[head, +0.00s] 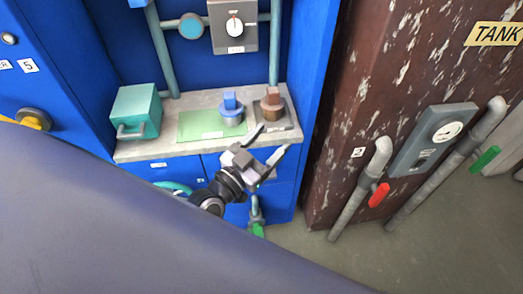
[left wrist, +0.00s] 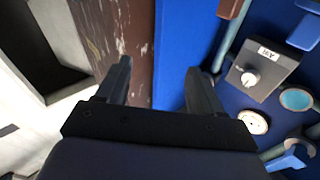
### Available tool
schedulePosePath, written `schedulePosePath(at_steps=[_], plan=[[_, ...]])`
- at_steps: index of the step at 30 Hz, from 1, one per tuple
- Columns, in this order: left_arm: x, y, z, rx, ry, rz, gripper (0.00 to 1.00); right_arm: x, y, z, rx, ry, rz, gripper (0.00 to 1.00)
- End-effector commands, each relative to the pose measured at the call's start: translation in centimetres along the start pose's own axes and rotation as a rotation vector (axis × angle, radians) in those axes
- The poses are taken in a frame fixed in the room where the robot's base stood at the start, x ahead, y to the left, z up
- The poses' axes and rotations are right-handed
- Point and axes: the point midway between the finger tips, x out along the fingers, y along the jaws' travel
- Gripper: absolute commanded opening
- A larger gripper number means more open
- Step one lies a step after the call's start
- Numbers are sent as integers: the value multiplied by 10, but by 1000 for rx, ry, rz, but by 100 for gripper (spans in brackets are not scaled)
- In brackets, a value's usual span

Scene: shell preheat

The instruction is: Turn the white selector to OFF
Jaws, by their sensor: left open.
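The white selector (head: 234,25) is a round white knob with a red mark pointing roughly up, on a grey box (head: 221,43) on the blue back panel. Its lettering is too small to read. In the left wrist view the white knob (left wrist: 249,79) shows at the right, on its labelled grey box (left wrist: 268,64). My left gripper (head: 273,140) is open and empty, in front of the shelf's right part and well below the selector. In the left wrist view its fingers (left wrist: 161,78) are apart, left of the knob. My right gripper is not in view.
A grey shelf (head: 165,148) holds a teal box (head: 137,111), a green mat (head: 200,125), a blue knob (head: 232,108) and a brown knob (head: 272,102). Blue-grey pipes (head: 274,50) flank the selector box. A rusty brown tank (head: 350,100) stands right.

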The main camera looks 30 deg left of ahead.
Motion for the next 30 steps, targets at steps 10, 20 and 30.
schedulePosePath(at_steps=[10, 20, 30], plan=[[-16, 12, 12, -22, -76, 40, 67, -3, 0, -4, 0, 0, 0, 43], [-16, 13, 12, -22, -76, 41, 67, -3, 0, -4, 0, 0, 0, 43], [-38, 26, 28, -50, -180, 74, 67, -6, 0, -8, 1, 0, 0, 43]])
